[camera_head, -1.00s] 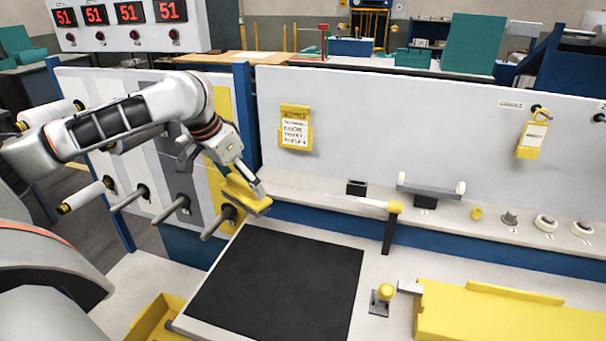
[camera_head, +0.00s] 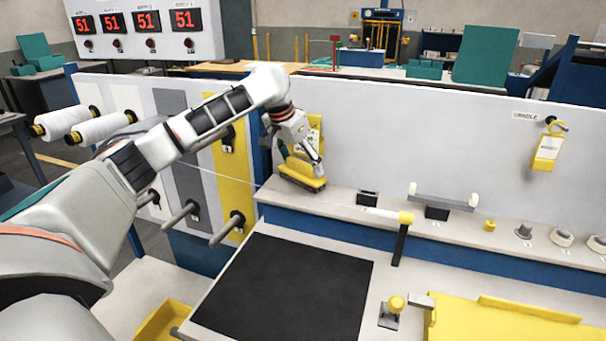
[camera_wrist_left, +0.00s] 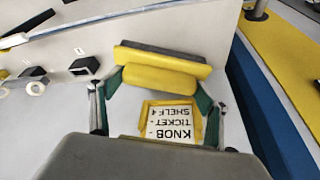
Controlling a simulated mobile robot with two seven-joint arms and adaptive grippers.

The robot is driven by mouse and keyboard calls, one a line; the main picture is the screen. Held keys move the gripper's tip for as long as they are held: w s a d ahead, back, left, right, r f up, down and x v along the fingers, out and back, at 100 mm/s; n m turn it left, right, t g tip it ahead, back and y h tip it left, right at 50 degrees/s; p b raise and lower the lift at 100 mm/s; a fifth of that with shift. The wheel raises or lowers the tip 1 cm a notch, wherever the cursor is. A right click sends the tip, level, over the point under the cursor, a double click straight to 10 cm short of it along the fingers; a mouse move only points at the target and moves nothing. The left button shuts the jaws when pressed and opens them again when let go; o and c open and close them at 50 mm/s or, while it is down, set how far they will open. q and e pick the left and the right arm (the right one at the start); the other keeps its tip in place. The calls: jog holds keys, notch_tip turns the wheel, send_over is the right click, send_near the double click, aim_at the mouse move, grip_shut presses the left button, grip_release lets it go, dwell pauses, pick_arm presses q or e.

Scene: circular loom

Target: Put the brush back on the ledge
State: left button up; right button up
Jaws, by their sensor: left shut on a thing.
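The brush (camera_head: 303,184) has a yellow body and a dark bristle side. It is in my left gripper (camera_head: 304,162), at the left end of the pale ledge (camera_head: 340,200) along the panel. Its underside is close to the ledge top; I cannot tell if they touch. In the left wrist view the brush (camera_wrist_left: 160,72) lies crosswise between the green-tipped fingers of my left gripper (camera_wrist_left: 160,85), which is shut on it. My right gripper is not in view.
A yellow ticket holder (camera_wrist_left: 172,122) is on the panel behind the brush. A small black block (camera_head: 367,198) and a grey cradle (camera_head: 443,198) stand farther right on the ledge. A white thread (camera_head: 240,184) runs past the gripper to a white bar (camera_head: 375,211). A black mat (camera_head: 285,295) lies below.

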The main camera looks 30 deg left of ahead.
aim_at(303, 173)
pick_arm(q)
jog(key=shift+w, duration=0.25)
notch_tip(303, 173, down, 4)
jog(key=shift+w+r+b, duration=0.1)
jog(key=shift+r+b, duration=0.1)
jog(key=shift+b, duration=0.3)
jog(key=shift+d+r, duration=0.1)
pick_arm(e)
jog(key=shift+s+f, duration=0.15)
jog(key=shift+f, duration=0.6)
pick_arm(q)
jog(key=shift+r+p, duration=0.15)
jog(key=shift+p, duration=1.15)
jog(key=shift+f+p, duration=0.2)
jog(key=shift+p, duration=0.15)
jog(key=o, duration=1.2)
jog(key=shift+c, duration=0.2)
jog(key=shift+f, duration=0.1)
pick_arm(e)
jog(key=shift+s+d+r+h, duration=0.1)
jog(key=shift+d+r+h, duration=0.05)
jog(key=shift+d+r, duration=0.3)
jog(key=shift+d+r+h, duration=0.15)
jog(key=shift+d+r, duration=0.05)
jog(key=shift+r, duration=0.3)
pick_arm(q)
jog(key=shift+b, duration=0.3)
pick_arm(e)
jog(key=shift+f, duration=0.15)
